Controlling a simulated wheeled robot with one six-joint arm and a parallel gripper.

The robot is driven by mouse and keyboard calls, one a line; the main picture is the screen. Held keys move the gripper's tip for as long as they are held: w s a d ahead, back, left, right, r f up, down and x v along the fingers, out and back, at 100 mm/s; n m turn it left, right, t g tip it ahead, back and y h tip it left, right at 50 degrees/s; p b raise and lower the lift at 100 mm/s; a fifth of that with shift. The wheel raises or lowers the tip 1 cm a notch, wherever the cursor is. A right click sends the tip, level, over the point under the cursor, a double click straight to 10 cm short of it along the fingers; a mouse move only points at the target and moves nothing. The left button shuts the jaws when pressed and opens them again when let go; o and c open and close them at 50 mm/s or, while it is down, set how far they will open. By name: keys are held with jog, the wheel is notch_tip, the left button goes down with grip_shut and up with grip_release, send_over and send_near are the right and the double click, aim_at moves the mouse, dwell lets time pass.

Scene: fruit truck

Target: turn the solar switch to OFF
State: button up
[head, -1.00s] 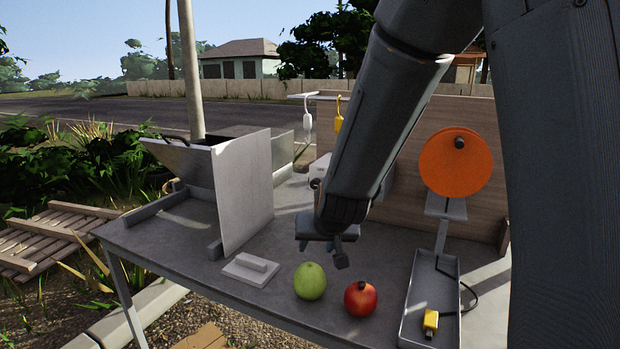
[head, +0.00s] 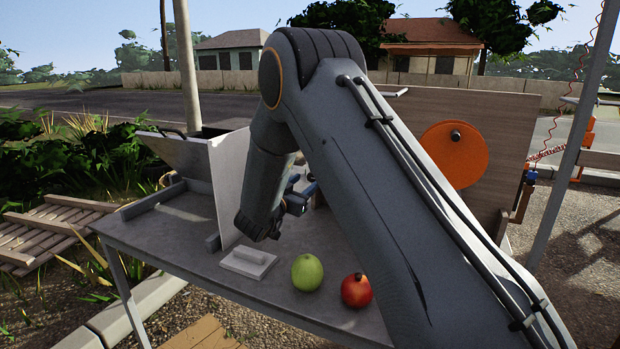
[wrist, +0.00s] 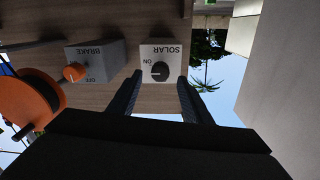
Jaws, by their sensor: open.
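The solar switch (wrist: 159,71) is a black round knob on a white box marked SOLAR, fixed to the wooden board. It shows upside down in the wrist view. An ON label sits beside the knob; the knob's pale mark is too small to read surely. My gripper (wrist: 161,88) is open and empty, with its two dark fingers on either side of the knob's line, apart from it as far as I can tell. In the head view my gripper (head: 300,196) is partly hidden by my arm, and the solar box is hidden.
A grey BRAKE box (wrist: 95,62) with an orange knob is beside the solar box. An orange disc (head: 455,155) is on the board (head: 505,130). A grey upright panel (head: 230,180) is near my wrist. A green fruit (head: 307,272) and a red fruit (head: 356,290) lie on the table.

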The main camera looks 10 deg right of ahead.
aim_at(311, 177)
jog(key=shift+p+x, duration=0.45)
jog(key=shift+x, duration=1.75)
jog(key=shift+c, duration=0.3)
jog(key=c, duration=1)
